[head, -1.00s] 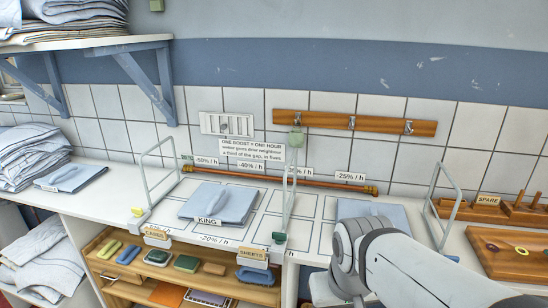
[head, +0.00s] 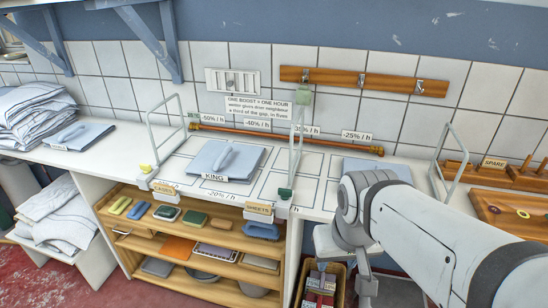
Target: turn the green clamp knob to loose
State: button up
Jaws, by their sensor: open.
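A dark green knob (head: 284,195) sits at the front foot of the middle wire frame (head: 295,150), on the counter's front edge. Which way the dark green knob is turned is too small to tell. My gripper (head: 366,287) hangs below my wrist at the lower right, in front of the counter. It is open and empty, with its fingertips hard to make out. It is to the right of and below the dark green knob, apart from it.
A yellow knob (head: 145,169) marks the left wire frame's foot. A folded blue cloth (head: 225,160) labelled KING lies between the frames. Open shelves (head: 190,255) with brushes and trays stand below. A basket (head: 338,290) is on the floor beside my gripper. A right wire frame (head: 447,165) stands beyond my arm.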

aim_at(285, 194)
jog(key=u, duration=0.05)
jog(key=k, duration=1.25)
jog(key=z, duration=0.9)
jog(key=i, duration=2.05)
jog(key=u, duration=0.65)
jog(key=k, duration=0.65)
jog(key=u, duration=0.25)
jog(key=i, duration=0.75)
jog(key=z, duration=0.1)
